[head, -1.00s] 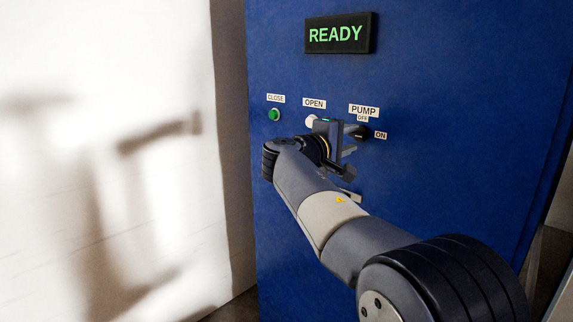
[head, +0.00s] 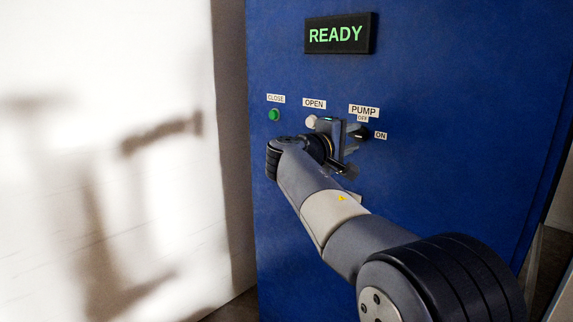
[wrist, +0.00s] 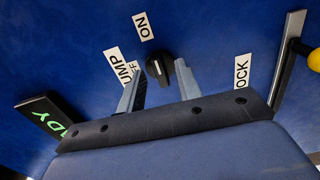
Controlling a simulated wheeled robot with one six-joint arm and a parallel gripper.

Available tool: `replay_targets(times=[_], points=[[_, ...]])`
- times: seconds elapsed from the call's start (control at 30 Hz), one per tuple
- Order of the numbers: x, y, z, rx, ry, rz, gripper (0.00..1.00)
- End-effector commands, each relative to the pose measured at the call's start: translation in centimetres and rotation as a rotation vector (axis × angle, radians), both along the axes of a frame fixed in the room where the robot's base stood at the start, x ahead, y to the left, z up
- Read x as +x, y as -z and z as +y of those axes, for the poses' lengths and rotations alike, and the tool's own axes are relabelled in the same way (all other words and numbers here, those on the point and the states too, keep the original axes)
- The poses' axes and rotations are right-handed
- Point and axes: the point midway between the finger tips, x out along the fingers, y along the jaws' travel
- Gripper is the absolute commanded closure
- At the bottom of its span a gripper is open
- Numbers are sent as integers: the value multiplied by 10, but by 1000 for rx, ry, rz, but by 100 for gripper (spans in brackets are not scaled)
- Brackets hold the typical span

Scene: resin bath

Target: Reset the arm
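My gripper (wrist: 160,76) shows in the wrist view with its two grey fingers apart and nothing held between them. A black pump knob (wrist: 158,67) appears between and just beyond the fingertips; I cannot tell whether they touch it. In the head view my gripper (head: 347,152) is in front of the blue panel (head: 440,80), below the OPEN and PUMP labels. It partly hides the pump knob there. My arm reaches in from the lower right.
A display (head: 340,34) reads READY in green. A green CLOSE button (head: 274,115) and a pale OPEN button (head: 311,121) are on the panel. The wrist view shows a LOCK label (wrist: 242,72) and a bar with a yellow ball (wrist: 314,60). A white wall (head: 100,60) is left.

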Motion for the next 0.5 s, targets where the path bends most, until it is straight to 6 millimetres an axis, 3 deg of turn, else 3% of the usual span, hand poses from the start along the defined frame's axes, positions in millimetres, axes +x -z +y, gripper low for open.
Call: replay_targets(times=[0.03, 0.5], points=[[7, 1, -9, 0, 5, 0, 67], [7, -7, -6, -305, 0, 307, 67]])
